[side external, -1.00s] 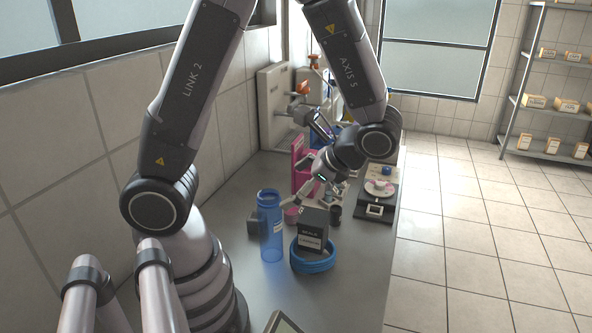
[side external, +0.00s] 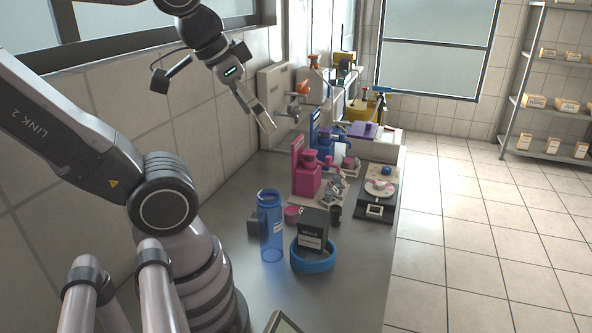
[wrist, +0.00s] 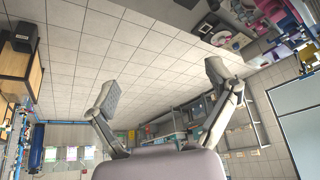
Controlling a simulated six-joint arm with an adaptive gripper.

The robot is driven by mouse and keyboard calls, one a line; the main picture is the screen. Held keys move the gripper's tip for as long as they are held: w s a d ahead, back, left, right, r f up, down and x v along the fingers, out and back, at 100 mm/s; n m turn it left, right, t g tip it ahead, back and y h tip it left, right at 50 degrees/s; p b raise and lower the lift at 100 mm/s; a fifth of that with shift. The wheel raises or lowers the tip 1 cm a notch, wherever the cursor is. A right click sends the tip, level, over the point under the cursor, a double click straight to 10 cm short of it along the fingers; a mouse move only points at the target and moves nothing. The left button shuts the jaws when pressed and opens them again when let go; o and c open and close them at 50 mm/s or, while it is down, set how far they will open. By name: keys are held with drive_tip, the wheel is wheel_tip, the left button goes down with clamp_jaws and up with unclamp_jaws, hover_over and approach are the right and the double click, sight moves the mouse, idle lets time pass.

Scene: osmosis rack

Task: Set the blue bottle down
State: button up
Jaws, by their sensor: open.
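The blue bottle (side external: 271,228) is translucent and stands upright on the grey bench, left of a blue ring-shaped dish, in the side view. My gripper (side external: 266,122) is raised well above the bench, up and away from the bottle, near the tiled wall. In the wrist view my gripper (wrist: 160,88) shows its two fingers spread wide with nothing between them. The bottle cannot be made out in the wrist view.
A dark box (side external: 312,230) stands in the blue dish (side external: 313,262) beside the bottle. A pink device (side external: 306,178), a blue device (side external: 322,139) and a scale (side external: 376,205) stand farther back. The bench front (side external: 350,290) is clear.

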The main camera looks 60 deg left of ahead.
drive_tip(key=n+g, duration=0.2)
drive_tip(key=g, duration=0.4)
hover_over(270, 195)
drive_tip(key=d, duration=0.1)
wheel_tip(270, 195, down, 18)
drive_tip(key=f, duration=0.1)
drive_tip(key=shift+s+d+f, duration=0.15)
drive_tip(key=shift+f, duration=0.8)
drive_tip(key=shift+s+d+f, duration=0.1)
drive_tip(key=shift+d+f, duration=0.05)
drive_tip(key=shift+f, duration=0.85)
drive_tip(key=shift+s+d+f, duration=0.15)
drive_tip(key=shift+f, duration=0.8)
drive_tip(key=c, duration=1.3)
